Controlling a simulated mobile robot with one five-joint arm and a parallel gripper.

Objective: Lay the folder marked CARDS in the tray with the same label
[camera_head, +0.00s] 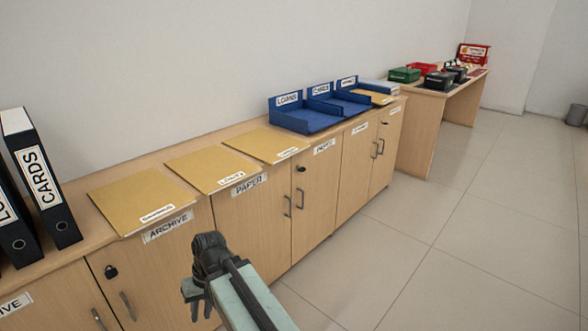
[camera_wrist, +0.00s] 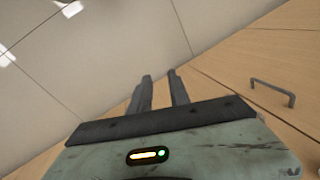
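Three flat yellow folders lie in a row on the cabinet top: a near one (camera_head: 143,196), a middle one (camera_head: 210,168) and a far one (camera_head: 267,144). Their front labels are too small to read surely; the middle one looks like LOANS. Blue trays stand beyond them: the first (camera_head: 305,119) is marked LOANS, the second (camera_head: 340,105) has a label that may read CARDS, and the third (camera_head: 362,97) is unclear. My gripper (camera_head: 197,302) is in front of the cabinets, below the folders. In the wrist view its fingers (camera_wrist: 160,76) are apart and empty.
Black binders, one marked CARDS (camera_head: 40,180), stand at the left on the cabinet top. A desk (camera_head: 440,92) with green, red and black boxes stands farther off. The tiled floor (camera_head: 430,250) at right is clear.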

